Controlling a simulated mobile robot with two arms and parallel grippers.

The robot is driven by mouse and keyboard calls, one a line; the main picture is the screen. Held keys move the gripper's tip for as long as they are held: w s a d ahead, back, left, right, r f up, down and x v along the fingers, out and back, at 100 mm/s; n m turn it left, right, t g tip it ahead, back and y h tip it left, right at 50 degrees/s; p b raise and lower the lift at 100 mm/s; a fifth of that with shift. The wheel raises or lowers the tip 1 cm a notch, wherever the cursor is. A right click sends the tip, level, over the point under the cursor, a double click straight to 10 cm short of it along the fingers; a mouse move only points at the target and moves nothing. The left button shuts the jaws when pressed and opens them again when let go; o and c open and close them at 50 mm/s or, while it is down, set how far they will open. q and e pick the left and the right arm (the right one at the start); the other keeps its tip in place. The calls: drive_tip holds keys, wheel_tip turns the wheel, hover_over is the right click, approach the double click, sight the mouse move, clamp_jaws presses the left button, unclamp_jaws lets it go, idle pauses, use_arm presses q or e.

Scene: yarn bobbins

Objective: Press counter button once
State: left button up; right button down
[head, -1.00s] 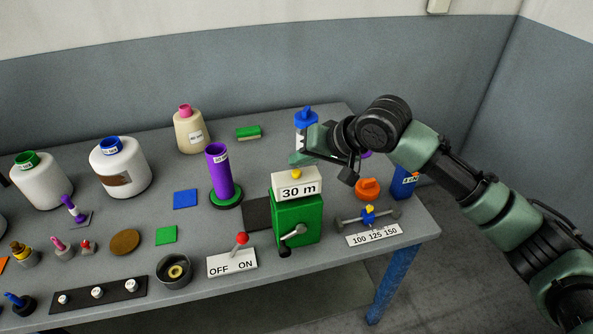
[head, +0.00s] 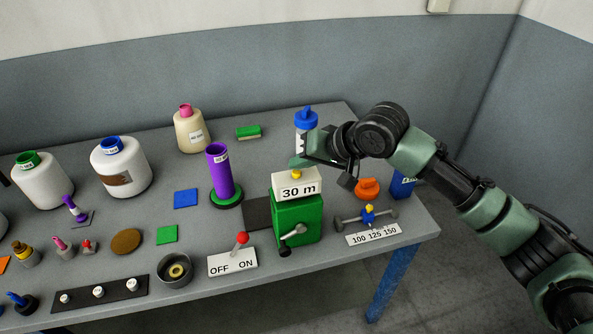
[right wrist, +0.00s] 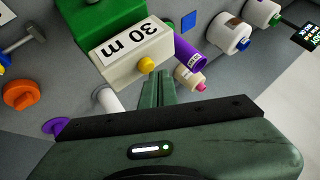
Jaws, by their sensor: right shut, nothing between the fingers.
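The counter is a green box (head: 297,222) with a white top block (head: 297,189) reading "30 m". A yellow button (head: 296,175) sits on top of the white block. In the right wrist view the yellow button (right wrist: 146,65) is beside the fingertips, with the "30 m" label (right wrist: 130,42) behind it. My right gripper (head: 296,163) is shut and empty, its tips just above the yellow button in the head view. Whether the tips touch the button cannot be told. The shut fingers also show in the right wrist view (right wrist: 157,78). My left gripper is not in view.
A purple bobbin (head: 219,172) stands left of the counter. A red-knobbed OFF/ON lever (head: 233,260) is in front left. A blue-capped bottle (head: 306,121) is behind my right gripper. An orange knob (head: 367,188) and a 100-125-150 scale (head: 374,235) lie to the right.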

sight(300, 174)
drive_tip(key=shift+f, duration=0.55)
drive_tip(key=shift+r, duration=0.1)
idle(0.5)
drive_tip(key=shift+r+p, duration=0.9)
drive_tip(key=shift+p, duration=0.4)
drive_tip(key=shift+r, duration=0.1)
wheel_tip(300, 174, up, 5)
drive_tip(key=p, duration=0.5)
drive_tip(key=shift+p, duration=0.4)
